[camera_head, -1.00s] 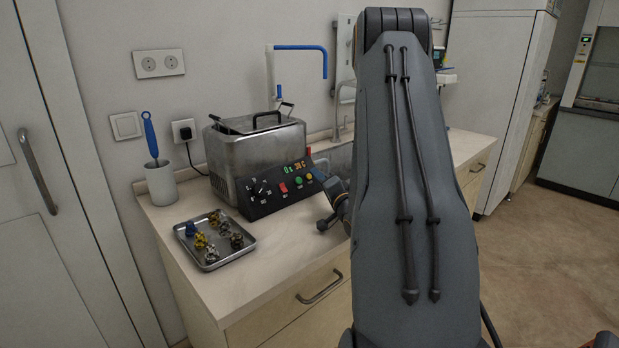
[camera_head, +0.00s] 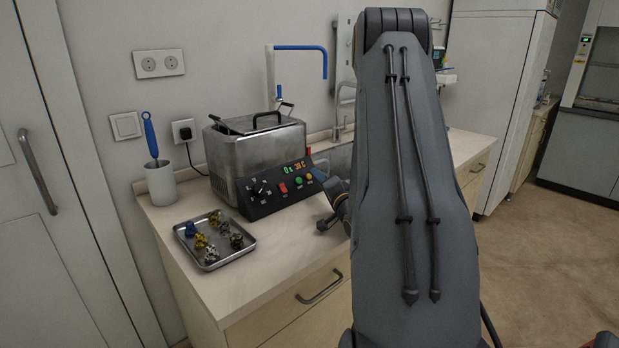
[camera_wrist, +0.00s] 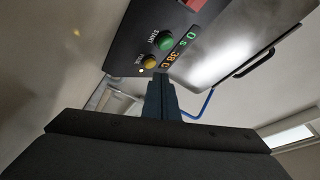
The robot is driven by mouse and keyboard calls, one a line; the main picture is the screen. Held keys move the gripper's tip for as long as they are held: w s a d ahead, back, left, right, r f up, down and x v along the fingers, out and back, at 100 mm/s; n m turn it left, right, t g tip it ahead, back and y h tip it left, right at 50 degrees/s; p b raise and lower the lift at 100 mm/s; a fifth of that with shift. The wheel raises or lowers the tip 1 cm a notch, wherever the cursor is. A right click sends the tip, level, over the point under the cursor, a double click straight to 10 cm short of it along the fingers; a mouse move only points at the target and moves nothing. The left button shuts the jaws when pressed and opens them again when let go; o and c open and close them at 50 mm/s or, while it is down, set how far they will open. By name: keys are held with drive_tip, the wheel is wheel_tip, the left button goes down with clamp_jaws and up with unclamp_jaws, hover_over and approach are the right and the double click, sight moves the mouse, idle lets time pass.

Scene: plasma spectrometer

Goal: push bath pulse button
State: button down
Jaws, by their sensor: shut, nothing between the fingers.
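The steel bath (camera_head: 255,145) stands on the counter with its black sloped control panel (camera_head: 258,208) facing front. The yellow pulse button (camera_head: 308,178) is at the panel's right end, beside the green start button (camera_head: 297,181). In the wrist view the yellow button (camera_wrist: 149,62) and the green button (camera_wrist: 164,41) show clearly, with the lit display (camera_wrist: 176,52) beside them. My gripper (camera_wrist: 159,78) is shut and empty, its fingertips just below the yellow button in the picture. They look a little apart from it, but the exact gap is hard to tell. In the head view my arm hides most of the gripper.
A metal tray (camera_head: 216,262) of small flasks or fittings lies on the counter left of the panel. A white cup (camera_head: 161,186) with a blue-handled tool stands behind it. The sink and tap (camera_head: 338,130) are right of the bath.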

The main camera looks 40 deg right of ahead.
idle(0.5)
drive_tip(key=shift+w+f, duration=0.3)
